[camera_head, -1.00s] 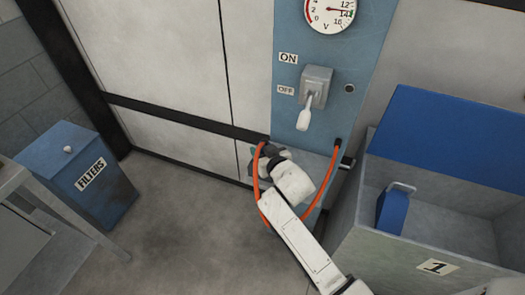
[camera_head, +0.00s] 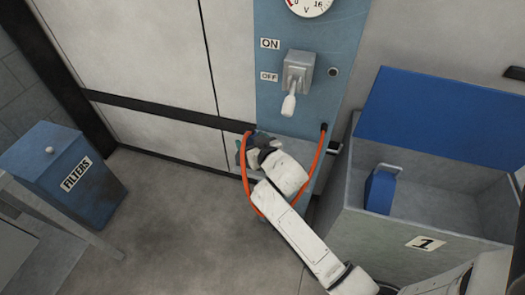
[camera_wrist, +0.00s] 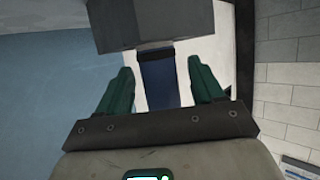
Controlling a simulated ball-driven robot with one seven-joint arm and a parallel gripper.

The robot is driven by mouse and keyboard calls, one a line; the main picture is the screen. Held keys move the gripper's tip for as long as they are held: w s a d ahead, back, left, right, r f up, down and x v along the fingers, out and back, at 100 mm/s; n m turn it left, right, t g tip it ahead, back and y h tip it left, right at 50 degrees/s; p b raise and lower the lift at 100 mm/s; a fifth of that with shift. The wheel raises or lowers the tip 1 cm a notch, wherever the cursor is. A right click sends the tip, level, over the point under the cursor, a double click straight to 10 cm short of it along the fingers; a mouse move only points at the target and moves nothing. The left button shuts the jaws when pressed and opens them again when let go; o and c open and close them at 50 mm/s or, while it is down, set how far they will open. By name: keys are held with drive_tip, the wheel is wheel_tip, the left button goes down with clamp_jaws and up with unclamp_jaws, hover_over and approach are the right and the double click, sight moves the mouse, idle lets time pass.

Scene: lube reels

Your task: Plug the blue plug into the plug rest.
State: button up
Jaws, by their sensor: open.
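In the wrist view a dark blue block, which looks like the blue plug (camera_wrist: 159,82), lies between the two green fingers of my gripper (camera_wrist: 159,66). The fingers are apart, with a gap on each side of it. Its far end meets a grey block (camera_wrist: 155,27), probably the plug rest. I cannot tell how deep it sits in there. In the head view my gripper (camera_head: 253,152) is at the lower part of the blue panel (camera_head: 300,125). My arm hides the plug and the rest there.
An orange cable (camera_head: 308,182) loops from the panel around my arm. A lever switch (camera_head: 293,85) points down above my gripper. A grey bin (camera_head: 440,225) marked 1 with an open blue lid (camera_head: 440,125) stands close at the right. A blue FILTERS box (camera_head: 95,190) stands at the left.

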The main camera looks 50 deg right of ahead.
drive_tip(key=b+v, duration=0.2)
drive_tip(key=v, duration=0.8)
drive_tip(key=s+a+f+n+g+y, duration=0.2)
drive_tip(key=s+a+f+g, duration=0.3)
drive_tip(key=s, duration=0.4)
drive_tip(key=s+a+f+n+g+y, duration=0.2)
drive_tip(key=s+a+f+g+y, duration=0.1)
drive_tip(key=s+a+f+g, duration=0.2)
drive_tip(key=s+f+g, duration=0.1)
drive_tip(key=s+f, duration=0.1)
drive_tip(key=s, duration=0.1)
drive_tip(key=shift+s+a, duration=0.2)
drive_tip(key=shift+s, duration=0.2)
